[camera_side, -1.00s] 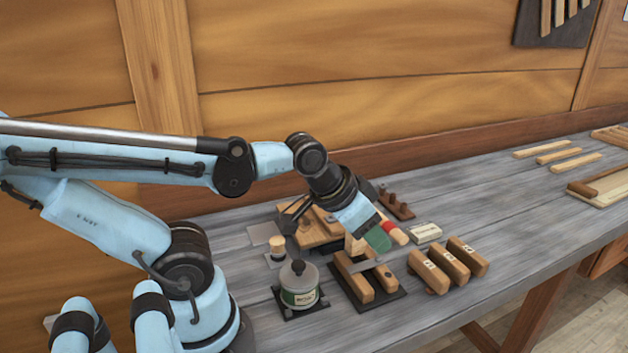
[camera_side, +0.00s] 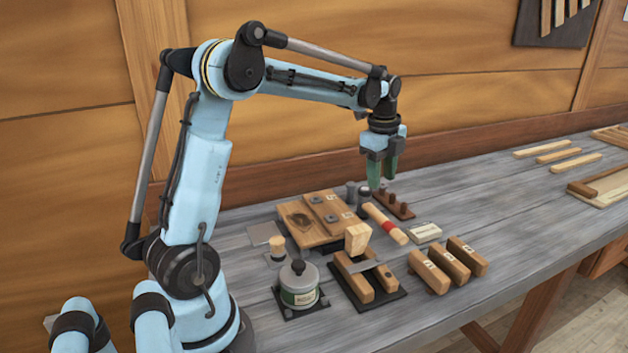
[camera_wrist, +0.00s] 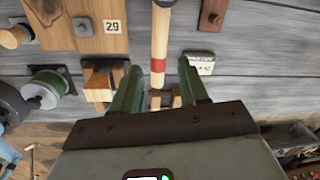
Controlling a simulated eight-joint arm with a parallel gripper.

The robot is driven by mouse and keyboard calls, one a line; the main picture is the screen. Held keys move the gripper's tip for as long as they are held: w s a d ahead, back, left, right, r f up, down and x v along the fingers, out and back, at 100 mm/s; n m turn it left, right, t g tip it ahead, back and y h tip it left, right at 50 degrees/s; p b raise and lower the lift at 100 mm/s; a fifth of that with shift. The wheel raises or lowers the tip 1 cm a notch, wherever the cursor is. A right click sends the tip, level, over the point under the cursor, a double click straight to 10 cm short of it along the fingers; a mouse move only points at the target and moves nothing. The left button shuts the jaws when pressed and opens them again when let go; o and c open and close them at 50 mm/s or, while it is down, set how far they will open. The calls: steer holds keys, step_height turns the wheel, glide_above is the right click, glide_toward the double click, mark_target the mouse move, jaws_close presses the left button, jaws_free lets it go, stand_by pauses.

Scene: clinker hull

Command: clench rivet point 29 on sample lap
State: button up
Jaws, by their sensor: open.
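The sample lap (camera_side: 297,214) is a pair of overlapping wooden boards with small dark metal plates on top, lying on the bench left of my gripper. In the wrist view part of the lap (camera_wrist: 58,38) shows at upper left, with a tag reading 29 (camera_wrist: 113,27). My gripper (camera_side: 382,184) is open and empty, pointing down, above the bench behind a red-banded tool. In the wrist view the green fingers of my gripper (camera_wrist: 160,72) stand apart. The red-banded tool (camera_side: 376,216) lies on the bench and appears between them from above.
A peg block (camera_side: 404,213) stands just beneath my gripper. In front are a wooden-block stand (camera_side: 393,304), a lidded pot (camera_side: 299,284), a small card block (camera_side: 425,232) and several numbered wood blocks (camera_side: 429,271).

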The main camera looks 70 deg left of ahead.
mark_target(372, 206)
steer(key=a+f+m, duration=0.1)
steer(key=a, duration=0.1)
steer(key=w+a+f+m+g, duration=0.1)
steer(key=a, duration=0.1)
steer(key=shift+f+m, duration=0.4)
steer(key=shift+f, duration=4.45)
jaws_close()
steer(key=shift+f, duration=0.1)
steer(key=shift+r, duration=0.25)
steer(key=shift+r, duration=0.45)
